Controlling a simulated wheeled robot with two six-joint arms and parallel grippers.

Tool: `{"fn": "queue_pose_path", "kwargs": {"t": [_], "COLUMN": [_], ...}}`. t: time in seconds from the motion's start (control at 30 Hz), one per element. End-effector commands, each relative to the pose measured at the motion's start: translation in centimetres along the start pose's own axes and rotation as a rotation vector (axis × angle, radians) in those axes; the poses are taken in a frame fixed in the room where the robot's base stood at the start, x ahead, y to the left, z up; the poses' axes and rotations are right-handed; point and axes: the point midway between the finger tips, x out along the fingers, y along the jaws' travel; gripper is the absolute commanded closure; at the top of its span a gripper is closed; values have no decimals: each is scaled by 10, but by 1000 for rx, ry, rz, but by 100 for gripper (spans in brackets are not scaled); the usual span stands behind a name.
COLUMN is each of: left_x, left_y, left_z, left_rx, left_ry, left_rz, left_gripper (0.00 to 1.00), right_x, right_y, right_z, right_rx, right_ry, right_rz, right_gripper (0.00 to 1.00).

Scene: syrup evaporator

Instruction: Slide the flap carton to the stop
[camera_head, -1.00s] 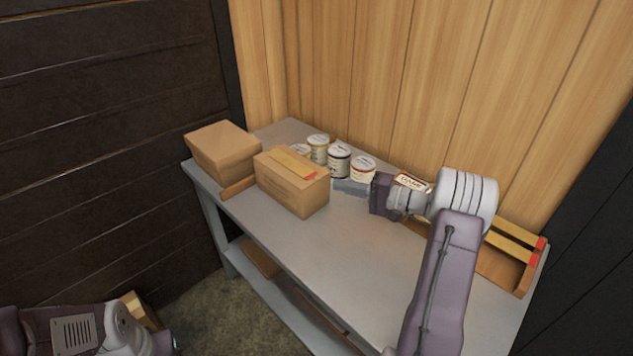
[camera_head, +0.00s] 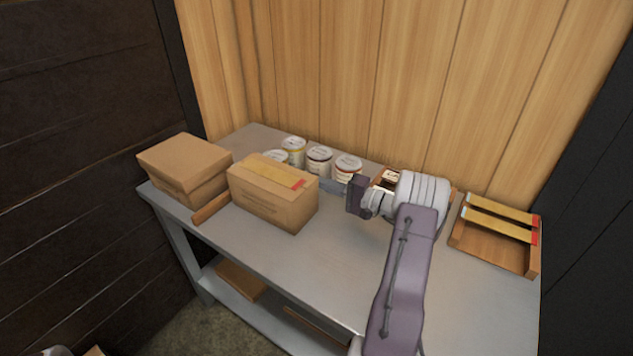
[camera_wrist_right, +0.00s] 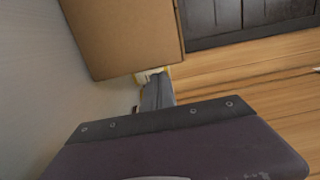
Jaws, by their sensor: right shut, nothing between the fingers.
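The flap carton (camera_head: 268,207), a brown box with a yellow strip and red end on top, stands upright on the grey bench. It also fills the upper left of the right wrist view (camera_wrist_right: 122,38). A low wooden strip, seemingly the stop (camera_head: 211,208), lies just left of it; their exact gap is hard to see. My right gripper (camera_head: 332,187) is shut and empty at the carton's right side, its fingertips close to it. I cannot tell whether they touch. The fingers also show in the wrist view (camera_wrist_right: 157,92). My left gripper is out of view.
Another brown carton (camera_head: 185,168) stands left of the strip. Several labelled tubs (camera_head: 320,160) stand behind the flap carton, near the plank wall. A wooden tray (camera_head: 490,248) with yellow, red-ended strips is at the right. The bench's front (camera_head: 300,262) is clear.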

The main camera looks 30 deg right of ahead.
Motion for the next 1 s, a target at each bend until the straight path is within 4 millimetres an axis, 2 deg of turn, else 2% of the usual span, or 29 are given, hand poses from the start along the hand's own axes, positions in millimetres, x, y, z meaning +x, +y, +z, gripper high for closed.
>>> {"fn": "queue_pose_path", "kwargs": {"t": [0.2,0.4,0.83,1.0], "left_x": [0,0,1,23], "left_y": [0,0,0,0], "left_z": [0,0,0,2], "left_rx": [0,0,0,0], "left_ry": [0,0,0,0], "left_rz": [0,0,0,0], "left_gripper": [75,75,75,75], "right_x": [45,70,76,80], "right_y": [1,0,1,6], "right_z": [1,1,1,13], "right_rx": [-1,0,0,-1], "right_ry": [-5,-3,-1,-4], "right_rz": [1,0,0,0], "right_gripper": [100,100,100,100]}}
